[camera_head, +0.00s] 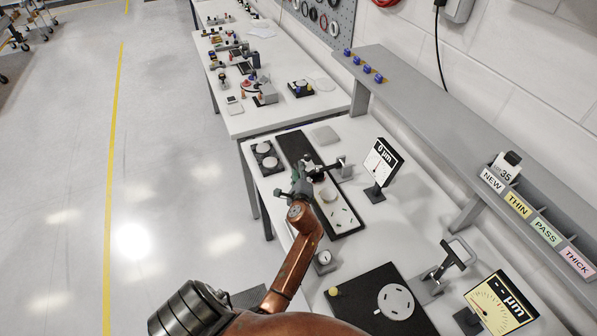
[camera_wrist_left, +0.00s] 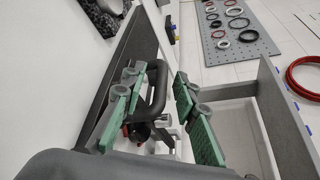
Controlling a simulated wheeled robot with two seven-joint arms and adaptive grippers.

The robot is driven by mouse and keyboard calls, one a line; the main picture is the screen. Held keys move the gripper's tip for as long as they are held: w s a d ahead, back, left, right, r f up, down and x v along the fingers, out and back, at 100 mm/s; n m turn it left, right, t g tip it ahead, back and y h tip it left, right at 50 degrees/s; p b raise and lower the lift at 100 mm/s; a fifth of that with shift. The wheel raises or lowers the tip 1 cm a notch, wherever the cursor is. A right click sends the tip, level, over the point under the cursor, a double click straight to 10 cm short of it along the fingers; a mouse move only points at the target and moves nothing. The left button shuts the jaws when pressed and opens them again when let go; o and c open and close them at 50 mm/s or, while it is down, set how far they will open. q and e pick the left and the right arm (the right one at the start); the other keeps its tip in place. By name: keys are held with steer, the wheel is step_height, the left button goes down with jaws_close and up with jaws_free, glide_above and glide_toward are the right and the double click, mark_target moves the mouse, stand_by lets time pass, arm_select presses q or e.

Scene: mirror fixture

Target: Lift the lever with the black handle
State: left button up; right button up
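My left gripper (camera_head: 301,186) is over the dark fixture board (camera_head: 292,143) on the white table. In the left wrist view, the left gripper (camera_wrist_left: 163,108) has its green-padded fingers spread apart. A black curved handle (camera_wrist_left: 157,84) shows between them, nearer the left finger; I cannot tell whether it touches. A small red part and grey metal parts show below the handle. In the head view the gripper largely hides the handle. A display (camera_head: 382,162) reading "0 µm" stands right of the board. My right gripper is out of view.
A second black board (camera_head: 352,308) with a white disc (camera_head: 395,301) and a gauge display (camera_head: 503,304) are nearer me. A grey shelf (camera_head: 440,110) with labelled bins runs along the wall side. A black block with two round pieces (camera_head: 266,157) lies left of the fixture board.

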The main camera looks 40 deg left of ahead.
arm_select(q)
steer(key=shift+c, duration=0.5)
jaws_close()
